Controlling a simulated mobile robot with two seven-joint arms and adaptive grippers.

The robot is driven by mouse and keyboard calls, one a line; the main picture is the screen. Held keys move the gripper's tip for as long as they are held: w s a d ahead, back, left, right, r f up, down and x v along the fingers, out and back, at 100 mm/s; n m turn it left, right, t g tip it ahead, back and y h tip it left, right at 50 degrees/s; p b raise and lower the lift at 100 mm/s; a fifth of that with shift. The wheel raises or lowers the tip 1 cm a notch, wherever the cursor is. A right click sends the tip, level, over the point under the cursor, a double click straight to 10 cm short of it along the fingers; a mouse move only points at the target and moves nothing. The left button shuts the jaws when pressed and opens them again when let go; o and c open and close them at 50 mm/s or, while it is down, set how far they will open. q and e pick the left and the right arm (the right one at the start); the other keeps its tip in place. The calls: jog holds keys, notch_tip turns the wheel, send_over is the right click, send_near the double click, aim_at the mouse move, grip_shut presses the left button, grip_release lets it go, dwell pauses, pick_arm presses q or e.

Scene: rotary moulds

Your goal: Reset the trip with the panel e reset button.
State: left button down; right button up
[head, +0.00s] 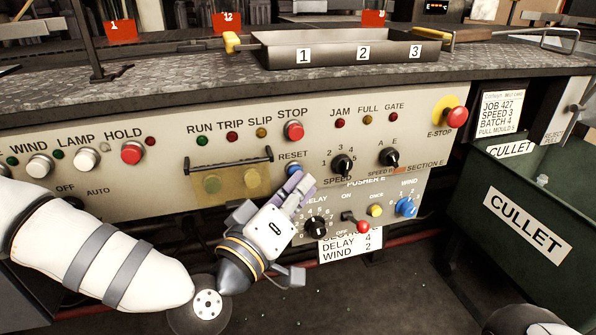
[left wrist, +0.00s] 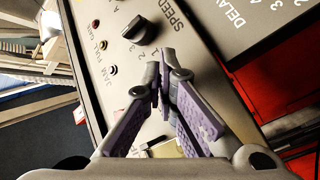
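Panel E's blue RESET button (head: 294,170) sits under the RESET label and below the red STOP button (head: 293,131). My left gripper (head: 301,184) is directly below and in front of it, its purple-padded fingers overlapping the button's lower edge. I cannot tell whether they touch it. In the left wrist view the fingertips (left wrist: 161,82) come together with nothing seen between them, beside the SPEED knob (left wrist: 140,27). The button does not show there. The TRIP lamp (head: 232,137) is dull red; I cannot tell if it is lit. My right gripper is not in view.
A hinged clear yellowish cover (head: 238,183) under a dark bar is left of the gripper. The E-STOP (head: 455,116) and green CULLET bin (head: 540,215) are farther right.

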pick_arm(q)
jog(key=shift+w+a+r, duration=0.1)
jog(key=shift+w+a, duration=0.1)
jog(key=shift+a, duration=0.05)
jog(key=s+d+p, duration=0.2)
jog(key=s, duration=0.4)
dwell(0.4)
